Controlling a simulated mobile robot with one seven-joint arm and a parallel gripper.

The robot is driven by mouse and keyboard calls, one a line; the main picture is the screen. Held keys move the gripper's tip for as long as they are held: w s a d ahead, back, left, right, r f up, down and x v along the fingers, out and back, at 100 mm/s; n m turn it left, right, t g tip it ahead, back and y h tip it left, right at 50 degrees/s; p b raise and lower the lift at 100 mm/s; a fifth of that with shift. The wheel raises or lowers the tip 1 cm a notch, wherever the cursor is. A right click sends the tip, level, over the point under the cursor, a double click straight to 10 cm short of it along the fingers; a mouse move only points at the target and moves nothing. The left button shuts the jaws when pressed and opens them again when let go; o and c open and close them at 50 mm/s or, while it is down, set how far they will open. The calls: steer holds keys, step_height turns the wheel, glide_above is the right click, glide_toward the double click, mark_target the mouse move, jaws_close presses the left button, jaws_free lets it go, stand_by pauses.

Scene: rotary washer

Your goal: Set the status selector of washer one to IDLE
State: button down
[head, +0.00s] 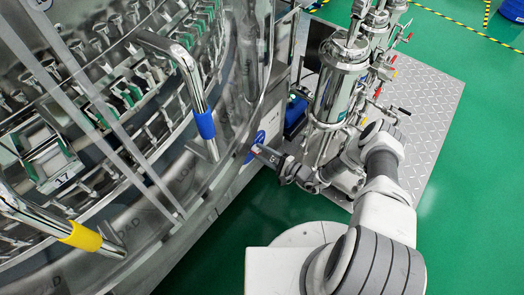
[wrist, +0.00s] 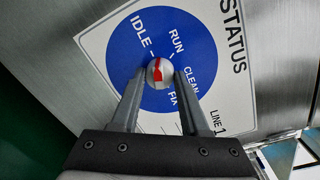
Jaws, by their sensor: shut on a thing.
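The status selector is a small round silver knob (wrist: 160,73) with a red mark, at the middle of a blue dial (wrist: 125,62) in the wrist view. IDLE is printed at the dial's upper left, RUN at its upper right, CLEAN at its right and FIX at its lower right. The red mark runs roughly up and down in the picture; I cannot tell exactly which label it meets. My gripper (wrist: 158,84) has one finger on each side of the knob and is shut on it. In the head view my gripper (head: 258,150) reaches the blue dial (head: 253,143), which it partly hides.
The dial sits on a white plate (wrist: 238,75) marked STATUS and LINE 1, on a metal panel. In the head view, the washer's handles with blue (head: 205,125) and yellow (head: 82,236) bands project at the left. Steel canisters (head: 340,80) stand behind my arm.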

steer(key=shift+n+p, duration=0.8)
steer(key=shift+n, duration=0.9)
steer(key=shift+c, duration=2)
jaws_free()
steer(key=p+v, duration=0.3)
steer(key=v, duration=1.4)
steer(key=shift+s+p, duration=0.25)
steer(key=shift+p, duration=0.05)
steer(key=shift+w+d+r, duration=0.1)
steer(key=shift+d+r, duration=0.05)
steer(key=shift+r, duration=0.05)
